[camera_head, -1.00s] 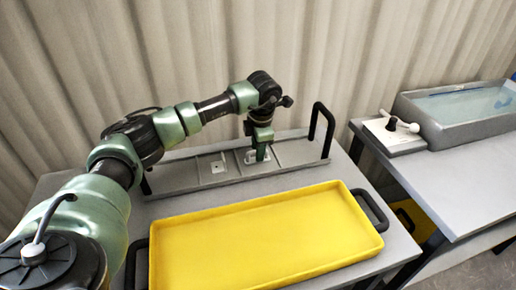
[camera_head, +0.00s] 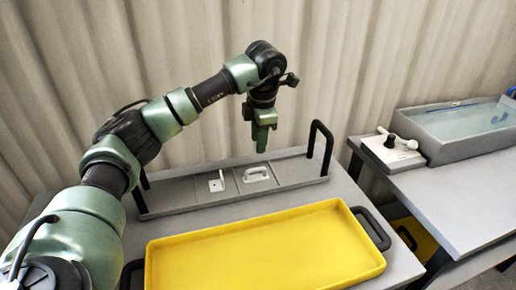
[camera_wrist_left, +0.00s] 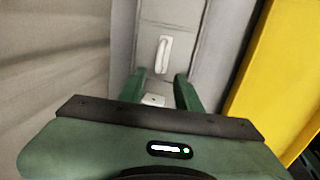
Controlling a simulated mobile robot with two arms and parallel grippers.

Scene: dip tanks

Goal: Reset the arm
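My left gripper (camera_head: 261,138) hangs above the grey rack (camera_head: 185,203) at the back of the near table, clear of it. In the left wrist view the two green fingers of the left gripper (camera_wrist_left: 160,92) stand apart with nothing between them. A white piece with a handle (camera_head: 256,175) lies in the rack below the gripper; it also shows in the left wrist view (camera_wrist_left: 163,54). A smaller white plate (camera_head: 217,183) lies to its left in the rack. My right gripper is not in view.
A yellow tray (camera_head: 260,245) with black handles fills the front of the table and looks empty. On the right table stand a water-filled tank (camera_head: 465,120) and a white fixture with a lever (camera_head: 393,150). The rack has tall black end handles (camera_head: 322,140).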

